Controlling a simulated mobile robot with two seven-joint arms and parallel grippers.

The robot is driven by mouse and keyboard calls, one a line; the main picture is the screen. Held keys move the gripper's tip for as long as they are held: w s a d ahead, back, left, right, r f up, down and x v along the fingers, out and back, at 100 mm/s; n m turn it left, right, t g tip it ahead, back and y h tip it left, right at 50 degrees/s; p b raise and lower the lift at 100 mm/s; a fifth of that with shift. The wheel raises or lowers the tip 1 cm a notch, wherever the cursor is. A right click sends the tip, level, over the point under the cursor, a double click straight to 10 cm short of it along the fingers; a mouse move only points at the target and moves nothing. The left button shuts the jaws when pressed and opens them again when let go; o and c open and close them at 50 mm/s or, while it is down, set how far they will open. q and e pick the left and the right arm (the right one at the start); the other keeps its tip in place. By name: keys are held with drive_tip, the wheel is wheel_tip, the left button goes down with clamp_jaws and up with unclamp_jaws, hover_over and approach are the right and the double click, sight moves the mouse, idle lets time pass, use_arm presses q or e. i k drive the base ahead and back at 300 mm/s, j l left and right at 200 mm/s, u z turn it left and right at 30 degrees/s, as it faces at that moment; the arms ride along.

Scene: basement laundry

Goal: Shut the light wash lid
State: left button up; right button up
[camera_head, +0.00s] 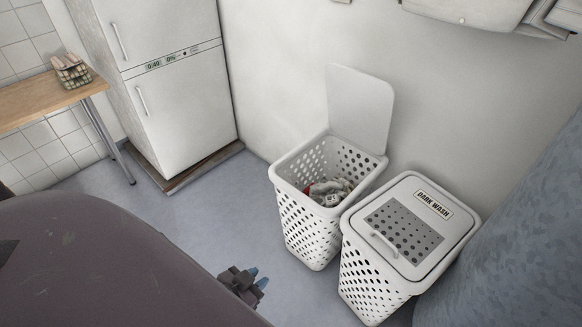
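The open basket (306,225) is a white perforated laundry hamper with some clothes (328,191) inside. Its plain white lid (360,108) stands raised at the back, tilted up near the wall. No label shows on this side of the lid. Beside it on the right stands a second white hamper (372,281) with its lid (408,229) shut, labelled "DARK WASH". My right gripper is not in view.
A white fridge (182,115) stands at the back left on a brown base. A wooden table (40,98) with a wire basket (72,74) is at the far left. Grey-blue floor (215,215) lies clear between fridge and hampers. A mottled blue surface (530,225) fills the right edge.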

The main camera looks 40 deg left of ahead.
sight(360, 104)
drive_tip(key=u, duration=0.8)
